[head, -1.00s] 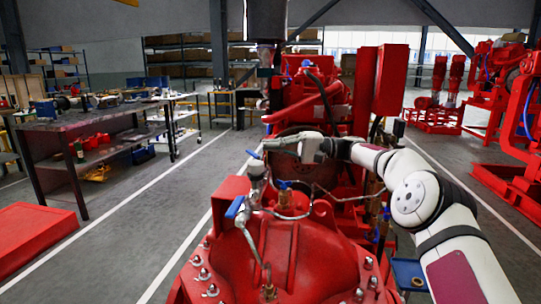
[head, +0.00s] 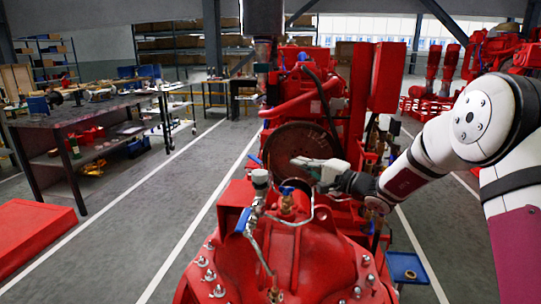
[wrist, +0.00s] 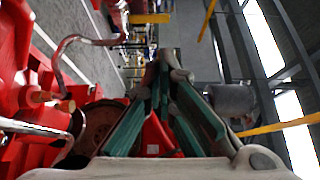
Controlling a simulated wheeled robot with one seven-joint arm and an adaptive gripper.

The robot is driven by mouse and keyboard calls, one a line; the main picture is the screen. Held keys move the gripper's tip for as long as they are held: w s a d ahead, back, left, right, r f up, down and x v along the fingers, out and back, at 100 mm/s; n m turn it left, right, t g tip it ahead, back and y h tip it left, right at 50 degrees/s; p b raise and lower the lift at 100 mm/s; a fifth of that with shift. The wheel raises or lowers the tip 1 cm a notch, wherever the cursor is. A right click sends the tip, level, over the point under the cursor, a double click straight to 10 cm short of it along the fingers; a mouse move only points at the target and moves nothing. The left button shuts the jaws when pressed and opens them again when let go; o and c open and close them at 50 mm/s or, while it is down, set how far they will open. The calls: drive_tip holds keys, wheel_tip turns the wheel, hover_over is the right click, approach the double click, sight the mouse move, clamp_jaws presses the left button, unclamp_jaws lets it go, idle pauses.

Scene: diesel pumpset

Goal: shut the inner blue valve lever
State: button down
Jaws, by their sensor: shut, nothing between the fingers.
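Several blue levers show in the head view. One blue lever (head: 243,221) sits on the front left pipe of the red pump casing (head: 310,240). Another blue lever (head: 287,189) sits on a brass valve (head: 287,203) nearer the middle. A small blue lever (head: 255,160) shows further back on the left. I cannot tell which one is the inner lever. My gripper (head: 296,160) is shut and empty, pointing left, above and behind the brass valve in the picture. In the wrist view the gripper (wrist: 166,62) has its fingertips together; no blue lever is clear there.
A large dark red wheel (head: 297,143) stands behind the gripper. A thin bent pipe (head: 312,206) curves beside the brass valve, and a gauge-like fitting (head: 260,178) rises to its left. A blue tray (head: 405,267) is at lower right.

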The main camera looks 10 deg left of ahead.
drive_tip(key=shift+h, duration=0.3)
drive_tip(key=x, duration=0.3)
drive_tip(key=s+x, duration=0.1)
drive_tip(key=x, duration=0.2)
drive_tip(key=a+x, duration=0.1)
drive_tip(key=x, duration=0.2)
drive_tip(key=shift+s+a+f+b, duration=0.1)
drive_tip(key=shift+a+f+b, duration=0.15)
drive_tip(key=shift+a+b, duration=0.15)
drive_tip(key=shift+s+a, duration=0.35)
drive_tip(key=shift+a, duration=0.1)
